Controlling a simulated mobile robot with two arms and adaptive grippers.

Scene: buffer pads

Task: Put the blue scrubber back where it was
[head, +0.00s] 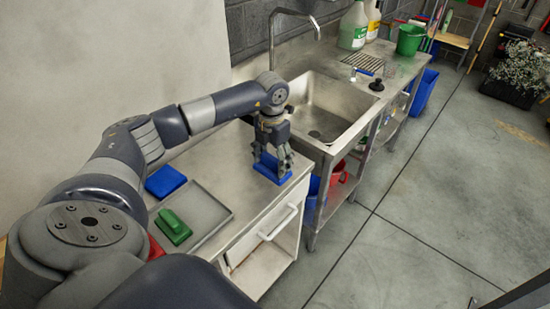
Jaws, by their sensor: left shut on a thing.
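My left gripper (284,162) points down over the counter left of the sink and is shut on the blue scrubber (270,168). The scrubber is low, at or just above the counter top near its front edge; I cannot tell whether it touches. The fingers hide part of it. A second blue thing, a flat square pad (165,181), lies further left on the counter by the back wall. My right gripper is not in view.
A grey tray (207,205) with a green scrubber (173,228) lies on the left part of the counter (232,172). A red thing (155,248) shows partly behind my arm. The sink (328,108) is to the right, with a tall faucet (295,14) behind.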

